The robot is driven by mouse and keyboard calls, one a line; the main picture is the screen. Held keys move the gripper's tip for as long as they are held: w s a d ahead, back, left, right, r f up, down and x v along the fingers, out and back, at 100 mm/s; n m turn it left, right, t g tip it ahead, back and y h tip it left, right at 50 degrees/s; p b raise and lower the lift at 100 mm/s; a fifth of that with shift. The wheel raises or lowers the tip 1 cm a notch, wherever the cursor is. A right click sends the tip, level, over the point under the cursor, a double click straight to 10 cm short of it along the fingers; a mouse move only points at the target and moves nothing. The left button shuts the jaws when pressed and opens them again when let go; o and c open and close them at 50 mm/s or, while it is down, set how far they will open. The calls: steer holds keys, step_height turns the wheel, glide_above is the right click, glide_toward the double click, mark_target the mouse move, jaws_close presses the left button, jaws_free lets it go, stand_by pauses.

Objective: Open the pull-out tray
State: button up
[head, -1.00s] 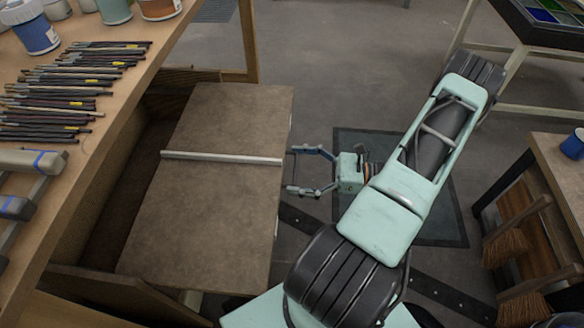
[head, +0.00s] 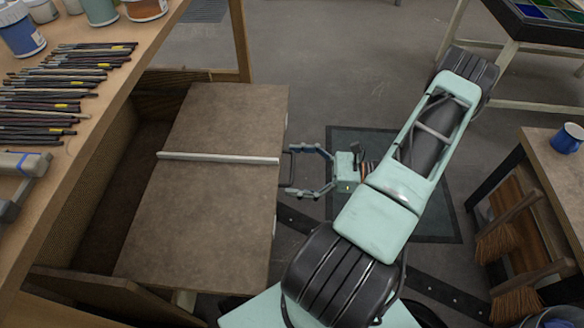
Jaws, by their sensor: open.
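The pull-out tray (head: 215,215) is a flat brown board with a pale strip (head: 215,158) across it. It stands well out from under the wooden workbench on the left. A dark handle (head: 287,168) shows at its right edge. My gripper (head: 288,170) is open, its two fingers pointing left toward the tray's edge, one on the far side and one on the near side of the handle. From this view I cannot tell whether the fingers touch the handle or the edge.
The workbench holds several brushes (head: 60,95) and paint pots (head: 22,35). At right are a small table with a blue mug (head: 567,138) and hanging brooms (head: 495,240). A dark mat (head: 430,215) lies under my arm. Open floor shows beyond the tray.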

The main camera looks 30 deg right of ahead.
steer(key=v, duration=1.2)
stand_by(0.4)
